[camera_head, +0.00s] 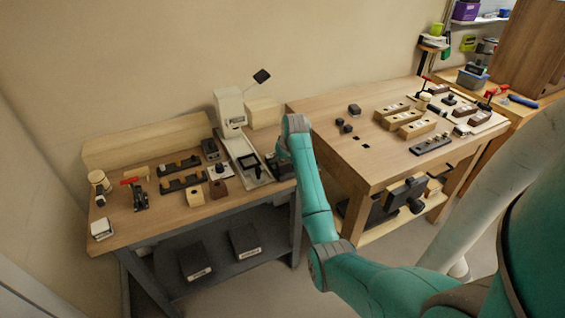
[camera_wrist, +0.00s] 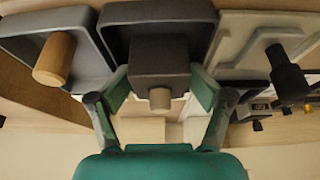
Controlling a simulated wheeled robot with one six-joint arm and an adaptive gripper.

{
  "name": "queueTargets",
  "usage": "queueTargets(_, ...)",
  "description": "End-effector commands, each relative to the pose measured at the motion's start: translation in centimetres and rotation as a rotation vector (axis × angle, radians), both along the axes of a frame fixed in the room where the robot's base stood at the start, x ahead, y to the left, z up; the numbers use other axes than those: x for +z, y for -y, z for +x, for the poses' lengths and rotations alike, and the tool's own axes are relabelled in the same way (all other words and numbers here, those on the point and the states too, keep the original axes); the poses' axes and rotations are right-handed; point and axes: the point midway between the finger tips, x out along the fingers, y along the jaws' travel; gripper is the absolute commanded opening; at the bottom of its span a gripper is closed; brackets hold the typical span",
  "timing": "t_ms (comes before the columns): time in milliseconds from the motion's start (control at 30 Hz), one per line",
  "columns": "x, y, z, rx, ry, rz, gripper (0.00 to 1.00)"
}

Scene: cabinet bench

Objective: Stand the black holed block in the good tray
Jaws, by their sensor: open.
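My gripper (camera_wrist: 161,87) is open in the wrist view, with one finger on each side of a dark grey-black block (camera_wrist: 158,58). A pale round piece shows at the block's near end; I cannot tell whether it fills a hole. The block is at a dark grey tray (camera_wrist: 118,14) with a raised rim, and I cannot see a clear gap or contact at the fingers. In the head view my gripper (camera_head: 283,152) is at the right end of the left bench, and my arm hides most of that spot. I cannot read which tray is the good one.
Another grey tray (camera_wrist: 20,37) beside it holds a wooden cylinder (camera_wrist: 54,60). A pale fixture (camera_wrist: 248,35) with a black part lies on the other side. The left bench (camera_head: 155,222) carries blocks and a white press (camera_head: 230,112). Two labelled dark bins (camera_head: 195,260) (camera_head: 244,238) sit below.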

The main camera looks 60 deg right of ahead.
Motion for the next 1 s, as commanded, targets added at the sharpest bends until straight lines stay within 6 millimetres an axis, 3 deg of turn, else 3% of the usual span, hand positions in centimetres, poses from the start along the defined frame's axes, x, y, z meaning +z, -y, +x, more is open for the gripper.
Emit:
queueTargets(500,0.04,0.01,0.02,0.0,0.001,-0.001,0.8)
queueTargets(567,0.03,0.01,0.01,0.0,0.0,0.0,0.92)
queueTargets(1000,0.28,-0.02,-0.05,0.0,0.001,-0.001,0.92)
